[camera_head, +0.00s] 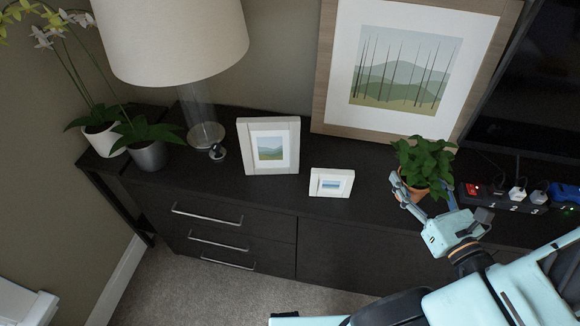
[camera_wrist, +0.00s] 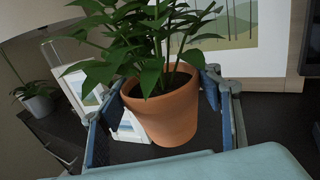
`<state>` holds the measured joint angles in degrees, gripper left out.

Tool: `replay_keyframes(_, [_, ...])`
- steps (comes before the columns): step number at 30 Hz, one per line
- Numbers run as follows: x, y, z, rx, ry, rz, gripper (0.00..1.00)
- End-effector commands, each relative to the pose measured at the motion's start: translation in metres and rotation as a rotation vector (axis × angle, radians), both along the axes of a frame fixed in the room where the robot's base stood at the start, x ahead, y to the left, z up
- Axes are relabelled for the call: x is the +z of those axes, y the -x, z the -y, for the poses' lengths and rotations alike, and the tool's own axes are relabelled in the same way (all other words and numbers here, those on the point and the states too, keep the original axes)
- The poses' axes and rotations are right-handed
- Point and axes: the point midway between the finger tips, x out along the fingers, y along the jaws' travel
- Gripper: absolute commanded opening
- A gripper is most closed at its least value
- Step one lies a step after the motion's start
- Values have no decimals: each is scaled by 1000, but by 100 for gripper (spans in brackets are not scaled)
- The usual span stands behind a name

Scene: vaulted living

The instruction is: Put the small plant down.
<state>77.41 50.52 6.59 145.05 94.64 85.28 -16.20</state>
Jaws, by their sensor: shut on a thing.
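The small plant (camera_head: 424,165) has green leaves and a terracotta pot. It is at the front right of the dark sideboard, below the large framed picture. My gripper (camera_head: 425,192) is shut on its pot, one finger on each side. In the wrist view the pot (camera_wrist: 168,112) stands nearly upright between the two fingers (camera_wrist: 165,95), and its leaves hide part of the background. I cannot tell whether the pot's base touches the sideboard top (camera_head: 370,197) or is slightly above it.
Two small white frames (camera_head: 269,147) (camera_head: 331,183) stand left of the plant. A large framed picture (camera_head: 330,112) leans behind it. A power strip (camera_head: 515,203) with plugs lies close on the right. A lamp (camera_head: 200,115) and potted orchids (camera_head: 148,154) stand far left. Bare top lies between the small frames and the plant.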

Motion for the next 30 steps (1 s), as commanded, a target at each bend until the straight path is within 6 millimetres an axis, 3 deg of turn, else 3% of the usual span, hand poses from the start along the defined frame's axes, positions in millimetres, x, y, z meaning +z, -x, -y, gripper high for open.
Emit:
replay_keyframes(1, [-13,11,10,-22,0,2,22])
replay_keyframes(6, [-18,35,28,-68,-8,9,22])
replay_keyframes(10, [-17,42,33,-80,-11,12,22])
replay_keyframes(19, [-21,40,36,-81,-8,13,22])
replay_keyframes(30, [-36,20,53,-80,-5,13,22])
